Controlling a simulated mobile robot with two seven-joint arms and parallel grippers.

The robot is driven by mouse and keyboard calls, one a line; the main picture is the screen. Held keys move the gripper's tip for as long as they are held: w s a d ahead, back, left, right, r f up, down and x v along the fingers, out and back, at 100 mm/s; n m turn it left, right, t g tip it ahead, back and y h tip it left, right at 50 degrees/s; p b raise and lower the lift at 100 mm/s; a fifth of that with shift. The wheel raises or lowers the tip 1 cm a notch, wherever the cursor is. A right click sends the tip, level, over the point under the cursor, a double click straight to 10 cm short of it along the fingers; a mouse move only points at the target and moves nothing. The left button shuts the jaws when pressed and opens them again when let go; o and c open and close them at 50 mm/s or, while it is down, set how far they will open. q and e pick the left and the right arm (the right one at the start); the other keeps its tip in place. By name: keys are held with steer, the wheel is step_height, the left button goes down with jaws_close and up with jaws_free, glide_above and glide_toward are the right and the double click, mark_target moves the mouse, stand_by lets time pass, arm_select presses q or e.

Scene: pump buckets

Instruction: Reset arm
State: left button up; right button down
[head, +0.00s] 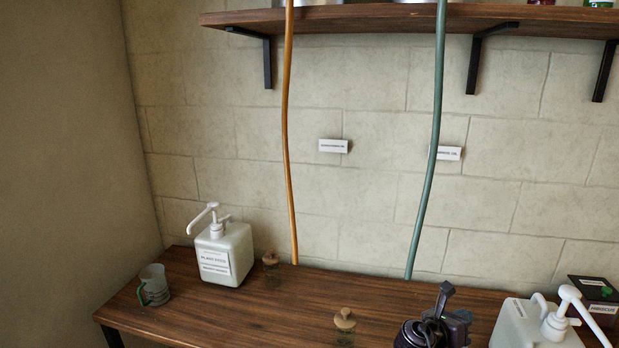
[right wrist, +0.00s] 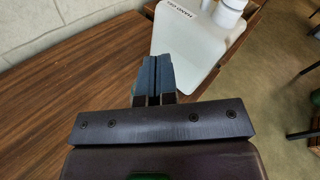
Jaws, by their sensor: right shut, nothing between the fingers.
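My right gripper (head: 445,290) rises over the front of the wooden table at the lower right of the head view. In the right wrist view its two dark fingers (right wrist: 153,75) are pressed together with nothing between them. Just beyond them stands a white pump bucket (right wrist: 186,40) with a hand gel label. In the head view this bucket (head: 515,325) is right of the gripper, cut by the lower edge. Another white pump bucket (head: 222,255) with a label stands upright at the left of the table. My left gripper is out of view.
The wooden table (head: 270,315) holds a clear measuring cup (head: 154,285) and two small glass vessels with cork tops (head: 344,320) (head: 270,260). A dark box (head: 592,290) is at the right. An orange hose (head: 288,150) and a green hose (head: 430,160) hang down behind.

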steer(key=a+m+t+y, duration=0.65)
steer(key=m+y, duration=0.25)
steer(key=m, duration=0.7)
arm_select(q)
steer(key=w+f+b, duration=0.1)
steer(key=b, duration=0.2)
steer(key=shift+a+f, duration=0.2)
arm_select(e)
steer(key=s+f+m+y, duration=0.1)
steer(key=s+f+m, duration=0.2)
steer(key=s, duration=0.7)
steer(key=s+a+f+m+g+y, duration=0.1)
steer(key=s+f+m+y, duration=0.1)
steer(key=s+f, duration=0.6)
steer(key=s+f+m+g+y, duration=0.1)
steer(key=s+f+m, duration=0.4)
steer(key=s, duration=0.8)
steer(key=shift+s+a+f+y, duration=0.2)
steer(key=shift+a+f+y, duration=0.15)
steer(key=shift+y, duration=0.35)
